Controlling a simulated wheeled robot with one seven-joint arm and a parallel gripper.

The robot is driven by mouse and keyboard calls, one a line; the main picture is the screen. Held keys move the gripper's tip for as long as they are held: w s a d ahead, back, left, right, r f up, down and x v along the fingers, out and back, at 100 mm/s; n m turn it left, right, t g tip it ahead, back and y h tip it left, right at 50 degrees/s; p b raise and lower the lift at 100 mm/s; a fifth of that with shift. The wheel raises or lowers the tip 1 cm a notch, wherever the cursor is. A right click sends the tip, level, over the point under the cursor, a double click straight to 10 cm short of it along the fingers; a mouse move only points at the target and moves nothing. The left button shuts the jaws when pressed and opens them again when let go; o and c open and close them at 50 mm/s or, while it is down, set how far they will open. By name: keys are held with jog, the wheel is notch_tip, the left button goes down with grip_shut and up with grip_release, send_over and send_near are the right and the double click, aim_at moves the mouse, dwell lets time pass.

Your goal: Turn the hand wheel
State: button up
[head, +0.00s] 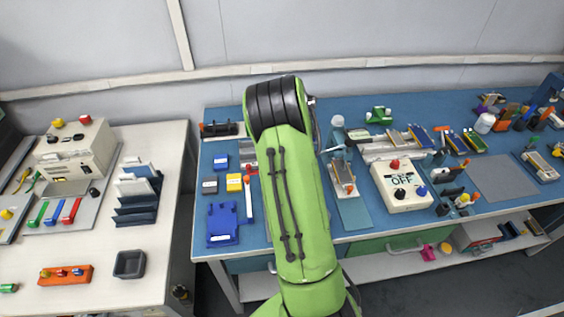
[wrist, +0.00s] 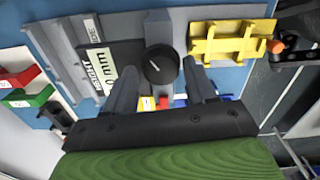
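The hand wheel (wrist: 161,64) appears to be the round black knob with a white mark on its face, at the upper middle of the wrist view. It sits on a grey block on a grey fixture beside a label marked "0 mm". My gripper (wrist: 160,72) is open, with one dark finger on each side of the wheel as seen from the wrist. A gap shows between each finger and the wheel; I cannot tell how far the fingertips are above it. In the head view my arm hides the gripper and I cannot make out the wheel.
In the wrist view a yellow bracket (wrist: 232,42) stands right of the wheel, and red (wrist: 18,76) and green (wrist: 28,97) blocks lie at left. In the head view a blue tray (head: 223,222) lies left of my arm and a white switch box (head: 402,186) right.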

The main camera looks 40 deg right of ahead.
jog(key=shift+o, duration=1.1)
notch_tip(320, 180, up, 16)
jog(key=p, duration=0.3)
jog(key=shift+f, duration=0.15)
